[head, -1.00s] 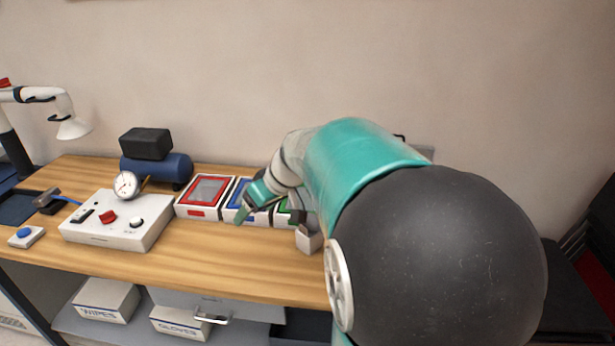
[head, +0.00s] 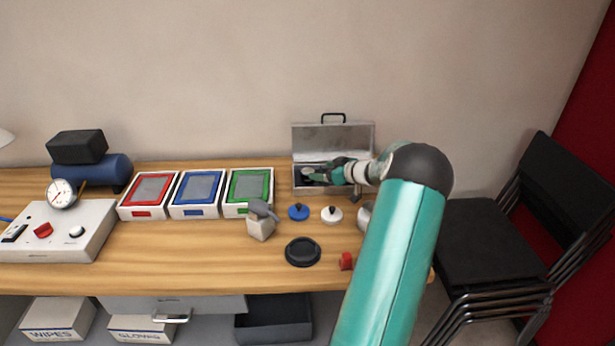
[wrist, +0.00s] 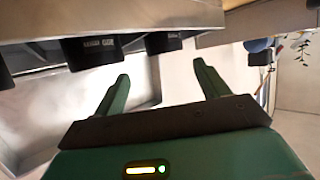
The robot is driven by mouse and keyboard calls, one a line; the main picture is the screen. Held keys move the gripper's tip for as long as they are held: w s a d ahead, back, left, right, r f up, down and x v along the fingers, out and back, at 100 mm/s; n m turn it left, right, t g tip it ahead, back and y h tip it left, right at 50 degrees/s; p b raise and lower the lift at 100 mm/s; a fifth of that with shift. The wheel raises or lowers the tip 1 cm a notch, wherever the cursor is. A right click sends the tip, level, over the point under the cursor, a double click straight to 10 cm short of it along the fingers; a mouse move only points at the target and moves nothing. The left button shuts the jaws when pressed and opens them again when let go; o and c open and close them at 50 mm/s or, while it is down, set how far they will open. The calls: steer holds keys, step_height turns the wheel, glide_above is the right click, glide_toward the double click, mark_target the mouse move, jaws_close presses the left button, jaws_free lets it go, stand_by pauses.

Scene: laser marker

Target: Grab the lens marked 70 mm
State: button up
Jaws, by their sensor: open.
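An open metal case (head: 332,140) with its lid up stands at the back right of the bench. My gripper (head: 318,173) is at the case's opening, its green fingers reaching in from the right. In the wrist view my gripper (wrist: 160,72) is open, with nothing between the two fingers. Dark cylinders that look like lenses show along the top left there: one labelled cylinder (wrist: 92,52), a smaller one (wrist: 163,42) and part of another at the left edge. Their pale lettering is too blurred to read, so I cannot tell which is 70 mm. The fingertips appear apart from them.
Red, blue and green framed trays (head: 195,192) stand left of the case. A grey-white block (head: 261,222), a blue knobbed disc (head: 298,212), a white one (head: 332,215), a black round dish (head: 303,252) and a red piece (head: 346,261) lie in front. Black chairs (head: 480,240) stand right.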

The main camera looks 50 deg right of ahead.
steer(key=x, duration=0.4)
steer(key=a+x, duration=0.1)
steer(key=shift+w+d+f, duration=0.1)
steer(key=shift+w+f, duration=0.2)
steer(key=shift+f, duration=0.15)
steer(key=c, duration=1.2)
